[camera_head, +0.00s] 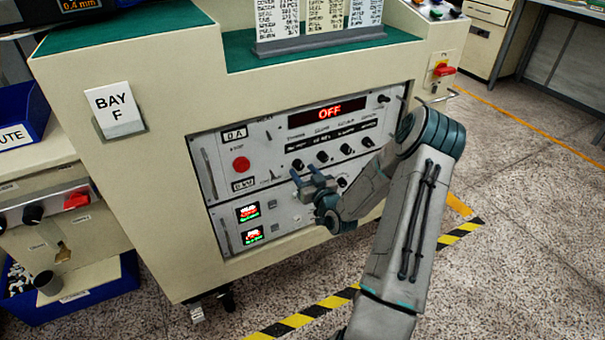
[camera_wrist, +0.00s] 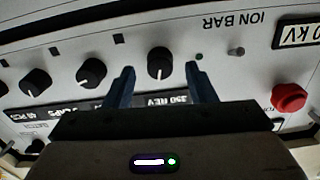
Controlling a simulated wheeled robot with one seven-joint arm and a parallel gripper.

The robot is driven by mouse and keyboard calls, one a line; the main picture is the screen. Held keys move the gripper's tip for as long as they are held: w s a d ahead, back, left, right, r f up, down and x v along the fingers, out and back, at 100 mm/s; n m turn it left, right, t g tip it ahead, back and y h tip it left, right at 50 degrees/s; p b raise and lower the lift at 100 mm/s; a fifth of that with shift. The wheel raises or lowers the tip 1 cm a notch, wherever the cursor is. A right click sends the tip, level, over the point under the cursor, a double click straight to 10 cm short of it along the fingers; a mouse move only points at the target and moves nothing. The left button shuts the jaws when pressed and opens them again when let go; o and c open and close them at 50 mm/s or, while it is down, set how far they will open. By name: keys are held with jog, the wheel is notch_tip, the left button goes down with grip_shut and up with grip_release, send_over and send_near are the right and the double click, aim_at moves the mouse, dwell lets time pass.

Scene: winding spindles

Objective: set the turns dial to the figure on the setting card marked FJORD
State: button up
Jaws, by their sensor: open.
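In the head view, a row of black knobs runs along the grey panel (camera_head: 255,208). The dials' name labels are too small to read, so I cannot tell for sure which is the turns dial. My gripper (camera_head: 311,180) is open in front of the left end of this row. In the wrist view, which is upside down, its two fingers stand either side of a black knob (camera_wrist: 160,62), apart from it as far as shows. The window beside this knob appears to read 350 REV. Setting cards (camera_head: 325,14) stand in a rack on top; their headings are cut off, so FJORD cannot be picked out.
A red display (camera_head: 330,109) reads OFF. A red button (camera_head: 241,164) is left of the knobs. Two more knobs (camera_wrist: 91,73) (camera_wrist: 36,82) sit close beside the fingers in the wrist view. A small toggle (camera_wrist: 236,50) is on the other side.

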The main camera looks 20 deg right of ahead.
jog(key=shift+w, duration=0.6)
jog(key=c, duration=1)
jog(key=shift+o, duration=0.2)
jog(key=shift+m, duration=0.3)
jog(key=m, duration=1.1)
jog(key=shift+p, duration=0.4)
jog(key=shift+m, duration=0.3)
